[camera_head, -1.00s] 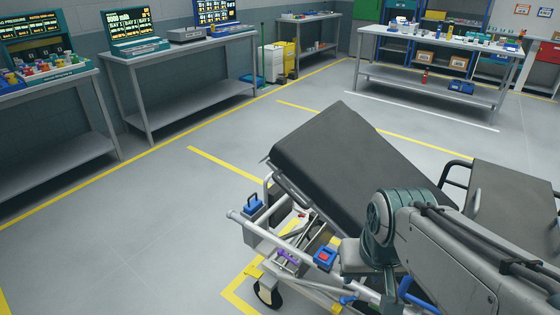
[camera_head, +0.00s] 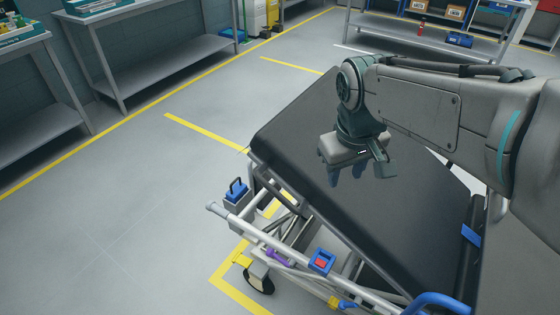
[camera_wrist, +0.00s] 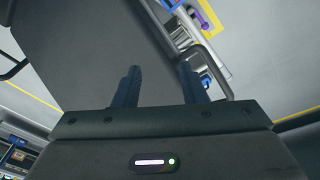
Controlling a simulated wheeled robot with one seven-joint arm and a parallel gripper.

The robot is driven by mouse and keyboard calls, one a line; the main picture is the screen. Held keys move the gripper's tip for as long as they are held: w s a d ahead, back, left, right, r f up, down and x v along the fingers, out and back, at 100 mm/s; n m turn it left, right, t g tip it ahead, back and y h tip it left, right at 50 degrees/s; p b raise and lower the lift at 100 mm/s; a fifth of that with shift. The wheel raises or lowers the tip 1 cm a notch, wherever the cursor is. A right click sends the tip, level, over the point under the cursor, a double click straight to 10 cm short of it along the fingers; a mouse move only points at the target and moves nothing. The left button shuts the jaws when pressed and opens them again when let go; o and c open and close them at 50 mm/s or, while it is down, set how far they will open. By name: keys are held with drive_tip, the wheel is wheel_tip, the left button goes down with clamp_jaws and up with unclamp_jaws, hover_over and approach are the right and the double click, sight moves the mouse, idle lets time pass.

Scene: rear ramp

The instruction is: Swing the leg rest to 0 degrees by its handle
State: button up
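The leg rest (camera_head: 330,225) is a dark padded panel on the wheeled stretcher, tilted with its far left end raised. A grey loop handle (camera_head: 284,195) sits on its near left side; a grey loop (camera_wrist: 224,78) also shows beside the panel (camera_wrist: 100,45) in the wrist view. My gripper (camera_head: 347,178) hangs above the panel, to the right of the handle and apart from it. In the wrist view, my gripper's two fingers (camera_wrist: 158,86) are spread with nothing between them; the loop lies just beyond the right finger.
The frame carries a purple part (camera_head: 278,258), a red-and-blue part (camera_head: 321,262) and a blue-topped box (camera_head: 236,192). A wheel (camera_head: 259,280) stands by yellow floor lines. Benches (camera_head: 150,60) line the wall. Floor to the left is clear.

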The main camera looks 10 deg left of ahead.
drive_tip(key=w+a+n, duration=0.3)
drive_tip(key=a, duration=0.6)
drive_tip(key=n+h+b, duration=0.1)
drive_tip(key=n, duration=0.2)
approach(268, 184)
drive_tip(key=f, duration=0.3)
drive_tip(key=w+f, duration=0.1)
drive_tip(key=f, duration=0.3)
drive_tip(key=d+f+b, duration=0.1)
drive_tip(key=f, duration=0.3)
drive_tip(key=shift+w, duration=0.4)
clamp_jaws()
